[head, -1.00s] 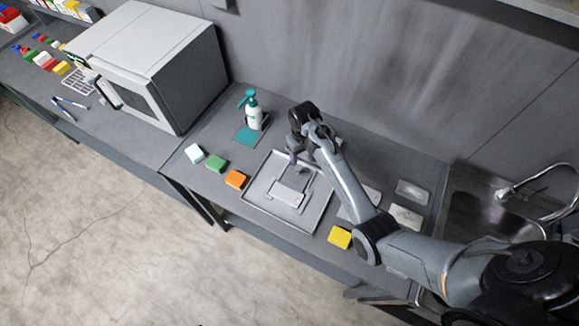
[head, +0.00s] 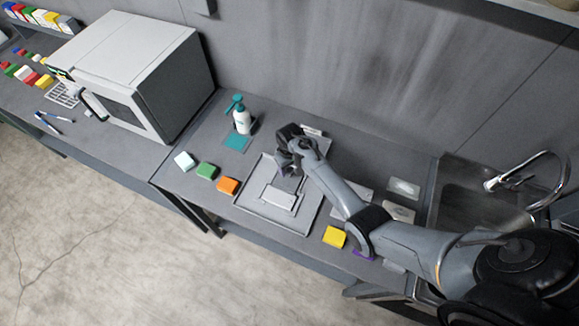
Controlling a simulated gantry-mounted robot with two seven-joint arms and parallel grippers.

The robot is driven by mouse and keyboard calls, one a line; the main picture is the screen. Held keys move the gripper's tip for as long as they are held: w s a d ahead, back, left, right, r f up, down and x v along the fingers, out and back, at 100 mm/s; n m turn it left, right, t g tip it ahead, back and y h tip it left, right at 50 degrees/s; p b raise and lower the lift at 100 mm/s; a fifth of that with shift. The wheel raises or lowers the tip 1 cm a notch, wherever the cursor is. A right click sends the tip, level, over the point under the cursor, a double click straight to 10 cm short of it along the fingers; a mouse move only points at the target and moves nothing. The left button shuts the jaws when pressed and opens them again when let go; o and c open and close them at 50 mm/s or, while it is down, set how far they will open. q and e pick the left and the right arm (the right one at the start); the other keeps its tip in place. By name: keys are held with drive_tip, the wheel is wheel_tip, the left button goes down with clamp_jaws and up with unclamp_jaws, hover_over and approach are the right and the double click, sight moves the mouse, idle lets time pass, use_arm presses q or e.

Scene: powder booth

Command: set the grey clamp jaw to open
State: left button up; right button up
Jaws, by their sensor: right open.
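A grey tray (head: 250,211) sits on the counter in the middle of the head view. In it lies a flat grey clamp-like fixture (head: 280,197) with a pale plate and a thin frame. I take its upper part to be the grey clamp jaw; my right gripper partly covers it, so its setting is unclear. My right gripper (head: 287,172) is over the back part of the tray, pointing down, open. I cannot tell whether it touches the fixture. My left gripper is not in view.
White (head: 184,160), green (head: 206,170) and orange (head: 228,185) blocks line the counter left of the tray, with a yellow block (head: 334,237) at right. A pump bottle (head: 241,120) stands behind. A microwave (head: 125,75) is at left, a sink (head: 470,195) at right.

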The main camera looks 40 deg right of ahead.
drive_tip(key=shift+f, duration=0.1)
drive_tip(key=shift+c, duration=0.2)
clamp_jaws()
drive_tip(key=shift+w+d, duration=0.15)
drive_tip(key=shift+d, duration=0.25)
drive_tip(key=shift+w+d+b, duration=0.2)
drive_tip(key=shift+w+d, duration=0.1)
drive_tip(key=shift+d, duration=0.2)
drive_tip(key=shift+w+d+b, duration=0.15)
drive_tip(key=shift+w+d, duration=0.1)
drive_tip(key=shift+d, duration=0.2)
drive_tip(key=shift+s, duration=0.1)
drive_tip(key=shift+c, duration=1.1)
unclamp_jaws()
drive_tip(key=shift+o, duration=1.3)
drive_tip(key=shift+d, duration=0.15)
